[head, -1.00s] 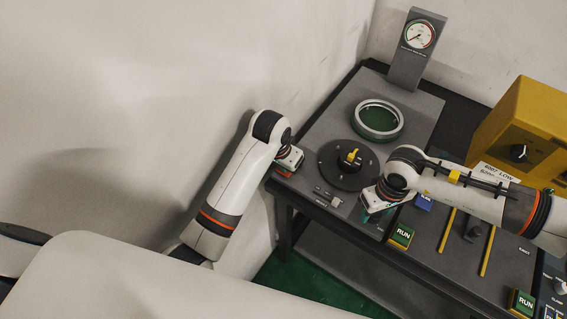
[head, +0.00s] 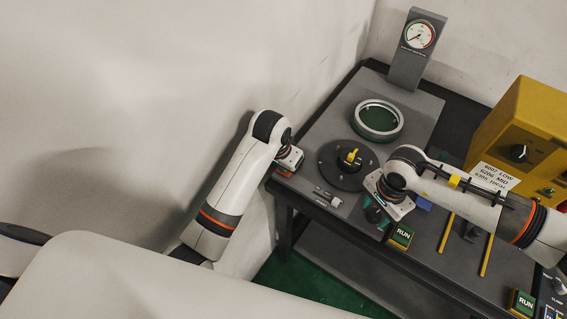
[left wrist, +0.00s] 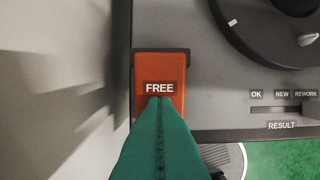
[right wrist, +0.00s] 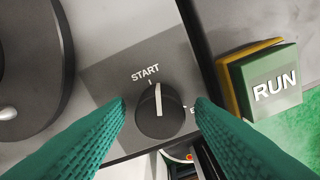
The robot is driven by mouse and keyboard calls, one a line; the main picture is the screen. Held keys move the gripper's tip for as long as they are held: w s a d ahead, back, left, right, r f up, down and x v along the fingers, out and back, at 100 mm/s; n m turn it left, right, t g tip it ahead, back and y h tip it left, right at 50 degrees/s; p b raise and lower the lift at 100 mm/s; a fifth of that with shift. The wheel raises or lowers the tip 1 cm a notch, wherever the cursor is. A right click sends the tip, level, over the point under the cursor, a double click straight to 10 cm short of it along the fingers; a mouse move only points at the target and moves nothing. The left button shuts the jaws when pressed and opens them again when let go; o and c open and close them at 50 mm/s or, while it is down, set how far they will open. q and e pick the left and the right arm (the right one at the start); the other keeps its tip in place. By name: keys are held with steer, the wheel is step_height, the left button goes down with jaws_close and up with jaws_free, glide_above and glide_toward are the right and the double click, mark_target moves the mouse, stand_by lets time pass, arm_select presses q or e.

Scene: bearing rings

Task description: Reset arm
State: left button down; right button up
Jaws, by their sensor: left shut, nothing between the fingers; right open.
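My left gripper (left wrist: 160,100) is shut and empty, its green fingertips at the lower edge of an orange FREE button (left wrist: 158,75) in the left wrist view. Whether they touch it I cannot tell. The pointer stands close to the word START. The fingers look apart from the knob. In the head view my right gripper (head: 376,212) is over the table's front part.
A dark round plate with a yellow pointer (head: 348,165), a silver ring (head: 379,119) and a gauge (head: 419,35) stand on the table. A green RUN button (right wrist: 270,82) is right of the knob. A yellow machine (head: 520,130) stands at the right. A RESULT slider (left wrist: 282,109) is near the left gripper.

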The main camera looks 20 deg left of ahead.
steer(key=m, duration=0.4)
steer(key=shift+m, duration=0.3)
